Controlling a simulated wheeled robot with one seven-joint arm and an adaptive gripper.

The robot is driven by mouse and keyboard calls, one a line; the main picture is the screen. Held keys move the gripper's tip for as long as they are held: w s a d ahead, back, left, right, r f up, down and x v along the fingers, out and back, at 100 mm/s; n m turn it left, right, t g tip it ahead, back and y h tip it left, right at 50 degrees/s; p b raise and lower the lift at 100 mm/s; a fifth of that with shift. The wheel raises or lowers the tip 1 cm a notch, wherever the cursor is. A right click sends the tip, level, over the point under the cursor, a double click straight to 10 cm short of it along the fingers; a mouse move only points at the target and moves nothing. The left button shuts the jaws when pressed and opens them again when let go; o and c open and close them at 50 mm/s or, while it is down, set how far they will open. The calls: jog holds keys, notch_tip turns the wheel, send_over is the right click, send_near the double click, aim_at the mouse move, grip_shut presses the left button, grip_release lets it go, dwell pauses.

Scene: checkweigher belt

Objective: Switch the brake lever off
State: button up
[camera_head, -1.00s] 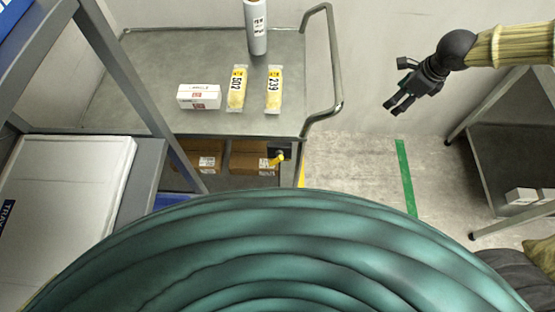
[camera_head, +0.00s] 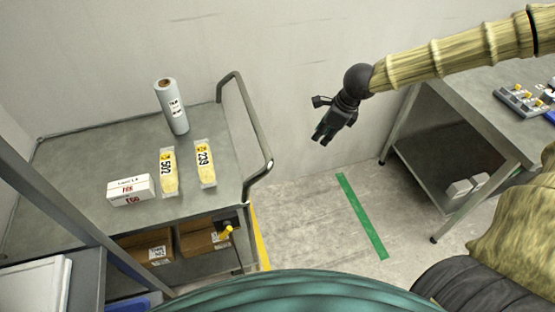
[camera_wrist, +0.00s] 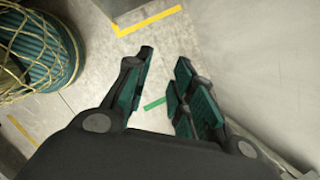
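The brake lever (camera_head: 226,232) has a yellow grip and sits on a black bracket (camera_head: 226,217) at the lower right corner of the grey cart (camera_head: 85,165), below its top deck. The lever is small here and its setting cannot be read. My gripper (camera_head: 322,134) is raised to the right of the cart, well apart from the lever. In the wrist view my gripper (camera_wrist: 164,84) has its dark green fingers spread with nothing between them. The lever does not show in the wrist view.
The cart carries a roll (camera_head: 172,107), two yellow packs (camera_head: 168,172) and a white box (camera_head: 131,190), with brown cartons (camera_head: 205,237) below. A handrail (camera_head: 258,125) borders its right side. Floor (camera_head: 310,222) is clear beside it. A table (camera_head: 440,85) stands right.

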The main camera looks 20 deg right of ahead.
jog(key=s+f+n+h, duration=0.1)
jog(key=f+n, duration=0.1)
jog(key=f, duration=0.1)
jog(key=s+f+n+h, duration=0.1)
jog(key=s+f+n, duration=0.1)
jog(key=f, duration=0.1)
jog(key=s+f+n+g, duration=0.1)
jog(key=s+f, duration=0.1)
jog(key=f, duration=0.1)
jog(key=shift+a+n+h, duration=0.25)
jog(key=shift+n+h, duration=0.15)
grip_shut()
jog(key=s+a+f+n, duration=0.4)
jog(key=s+f+n, duration=0.2)
jog(key=s, duration=0.2)
jog(key=s+a+f+n+g, duration=0.1)
jog(key=s+a+f+n, duration=0.3)
jog(key=s, duration=0.5)
jog(key=s+a+f+n+g, duration=0.1)
jog(key=s+a+f+n, duration=0.3)
jog(key=s+f+n, duration=0.4)
jog(key=shift+s+a+f+n+y, duration=0.15)
jog(key=shift+s+a+n+y, duration=0.15)
jog(key=shift+s+n, duration=0.65)
jog(key=shift+w+a+n, duration=0.15)
jog(key=shift+w+n, duration=0.1)
jog(key=shift+w, duration=0.15)
